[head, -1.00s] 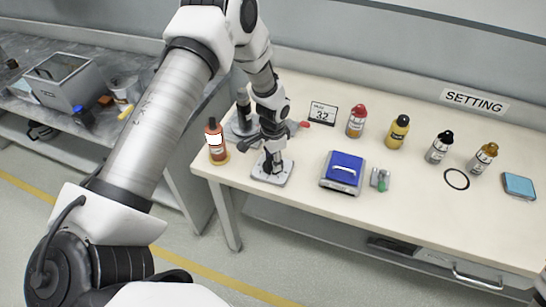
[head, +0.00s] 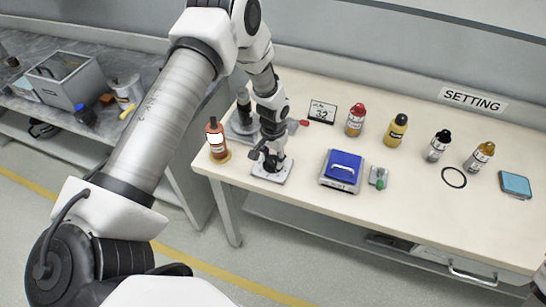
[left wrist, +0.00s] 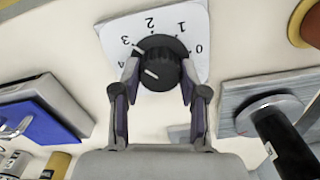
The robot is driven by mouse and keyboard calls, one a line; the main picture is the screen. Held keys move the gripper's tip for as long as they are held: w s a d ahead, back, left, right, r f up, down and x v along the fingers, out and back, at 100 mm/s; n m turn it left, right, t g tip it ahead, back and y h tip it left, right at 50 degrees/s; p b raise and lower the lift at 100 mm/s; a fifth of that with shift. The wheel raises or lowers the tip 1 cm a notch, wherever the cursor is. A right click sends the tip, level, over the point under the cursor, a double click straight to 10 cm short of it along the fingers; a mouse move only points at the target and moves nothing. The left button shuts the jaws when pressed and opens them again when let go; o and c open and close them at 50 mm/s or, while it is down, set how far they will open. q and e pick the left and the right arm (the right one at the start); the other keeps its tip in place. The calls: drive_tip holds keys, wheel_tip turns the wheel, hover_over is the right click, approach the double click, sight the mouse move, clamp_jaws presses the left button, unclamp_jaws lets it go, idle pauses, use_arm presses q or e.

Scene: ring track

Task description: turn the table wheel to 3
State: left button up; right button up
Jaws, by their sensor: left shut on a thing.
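The table wheel is a black ribbed knob (left wrist: 157,62) on a white dial plate (left wrist: 200,30) marked with numbers 0 to 3 and a partly hidden one. My left gripper (left wrist: 158,88) is shut on the knob, one finger on each side. In the head view the left gripper (head: 272,161) hides most of the knob above its plate (head: 271,174).
An orange bottle (head: 216,140) stands left of the plate, and a grey-based device (head: 240,134) behind it. A blue-lidded box (head: 343,168) is to the right. A small sign (head: 322,112) reads 32.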

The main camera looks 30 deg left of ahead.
sight(273, 159)
use_arm(q)
drive_tip(key=shift+s+f, duration=0.1)
drive_tip(key=o, duration=1.1)
drive_tip(key=shift+o, duration=0.2)
wheel_tip(273, 159, up, 12)
